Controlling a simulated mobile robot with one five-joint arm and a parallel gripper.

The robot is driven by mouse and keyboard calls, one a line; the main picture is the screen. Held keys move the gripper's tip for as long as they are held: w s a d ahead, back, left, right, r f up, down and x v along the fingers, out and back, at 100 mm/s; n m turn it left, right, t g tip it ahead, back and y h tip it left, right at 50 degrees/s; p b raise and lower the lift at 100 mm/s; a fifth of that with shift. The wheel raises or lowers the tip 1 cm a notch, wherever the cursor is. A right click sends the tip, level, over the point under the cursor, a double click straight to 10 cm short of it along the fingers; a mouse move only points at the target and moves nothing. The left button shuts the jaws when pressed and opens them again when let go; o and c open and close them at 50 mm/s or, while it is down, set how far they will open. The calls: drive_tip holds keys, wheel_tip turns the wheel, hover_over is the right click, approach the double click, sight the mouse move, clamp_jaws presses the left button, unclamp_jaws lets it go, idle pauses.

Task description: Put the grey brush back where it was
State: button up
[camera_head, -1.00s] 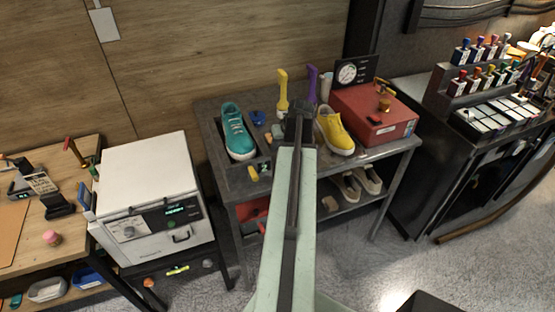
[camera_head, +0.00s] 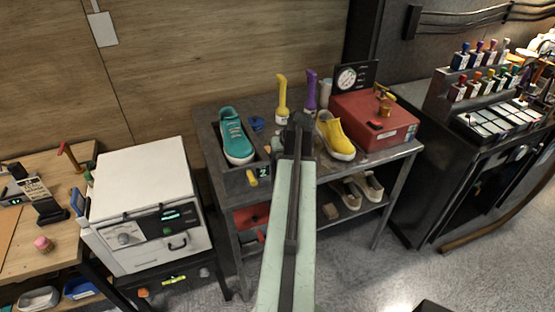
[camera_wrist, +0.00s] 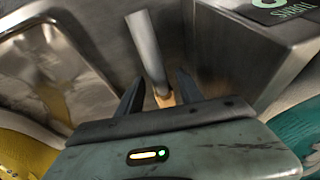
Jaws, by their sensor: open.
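My gripper (camera_head: 300,122) is over the metal table (camera_head: 205,128), between the teal sneaker (camera_head: 235,140) and the yellow sneaker (camera_head: 336,138). In the wrist view my gripper (camera_wrist: 157,86) is open. A grey rod with a tan end, apparently the grey brush (camera_wrist: 148,48), shows between and beyond its two fingers. The tan end is near the fingers, and I cannot tell whether they touch it. In the head view my arm hides the brush. The yellow sneaker is at the left edge of the wrist view and the teal one at the right.
A yellow brush (camera_head: 282,98) and a purple brush (camera_head: 311,92) stand at the table's back. A red box (camera_head: 372,118) is to the right.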

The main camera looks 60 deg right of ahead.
drive_tip(key=shift+r+p, duration=0.45)
drive_tip(key=shift+r, duration=0.05)
drive_tip(key=p+v, duration=1)
drive_tip(key=v, duration=0.1)
drive_tip(key=shift+s+r, duration=0.15)
drive_tip(key=shift+s, duration=0.05)
